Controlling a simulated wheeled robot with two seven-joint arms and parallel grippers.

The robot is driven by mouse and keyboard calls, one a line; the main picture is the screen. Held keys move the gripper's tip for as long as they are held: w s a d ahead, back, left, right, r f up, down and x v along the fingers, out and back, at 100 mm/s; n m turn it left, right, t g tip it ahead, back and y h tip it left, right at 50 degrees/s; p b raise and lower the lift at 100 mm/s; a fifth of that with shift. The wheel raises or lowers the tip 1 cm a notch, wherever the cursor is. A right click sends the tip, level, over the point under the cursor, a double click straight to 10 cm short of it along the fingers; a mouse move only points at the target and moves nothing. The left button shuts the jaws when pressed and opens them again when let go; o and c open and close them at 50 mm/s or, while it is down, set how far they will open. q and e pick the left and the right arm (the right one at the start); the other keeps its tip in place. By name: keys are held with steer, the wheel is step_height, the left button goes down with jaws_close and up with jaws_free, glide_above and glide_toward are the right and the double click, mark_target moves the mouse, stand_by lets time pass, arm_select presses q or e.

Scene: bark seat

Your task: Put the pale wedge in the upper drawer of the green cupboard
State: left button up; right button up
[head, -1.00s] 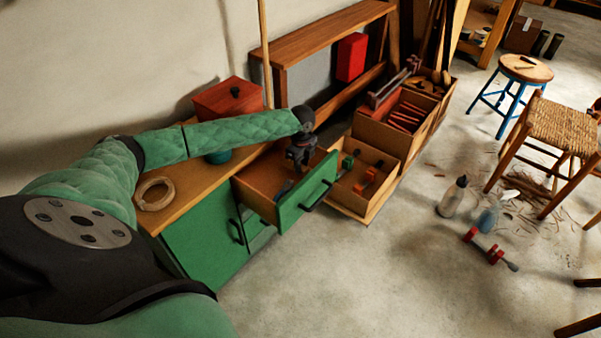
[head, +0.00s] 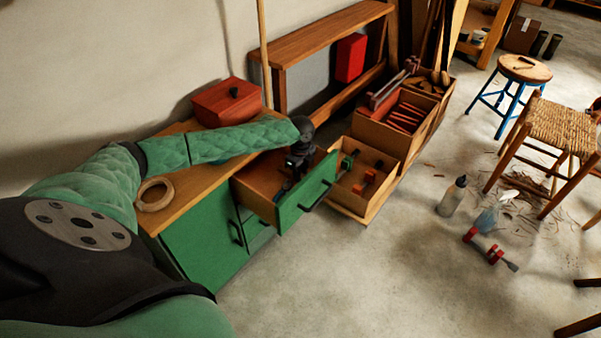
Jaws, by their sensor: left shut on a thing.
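The green cupboard (head: 203,245) stands against the wall with a wooden top. Its upper drawer (head: 302,197) is pulled out, and its green front with a black handle faces the room. My left arm reaches over the cupboard top from the left. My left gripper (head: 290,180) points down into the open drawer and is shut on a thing. The jaws are small and dark here, and I cannot make out the pale wedge between them. Dark tool shapes lie on the drawer floor near the fingers. My right gripper is not in view.
A red box (head: 225,103) and a tan ring (head: 154,194) sit on the cupboard top. An open crate (head: 353,203) stands close beside the drawer front. A bottle (head: 452,197) and a red clamp (head: 485,246) are on the floor. The floor before the cupboard is clear.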

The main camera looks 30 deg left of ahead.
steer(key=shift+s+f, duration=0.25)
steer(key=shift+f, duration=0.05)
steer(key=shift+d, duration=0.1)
arm_select(q)
steer(key=o, duration=1)
steer(key=shift+r, duration=0.45)
step_height(320, 180, up, 5)
steer(key=shift+p, duration=0.35)
steer(key=shift+r, duration=3.15)
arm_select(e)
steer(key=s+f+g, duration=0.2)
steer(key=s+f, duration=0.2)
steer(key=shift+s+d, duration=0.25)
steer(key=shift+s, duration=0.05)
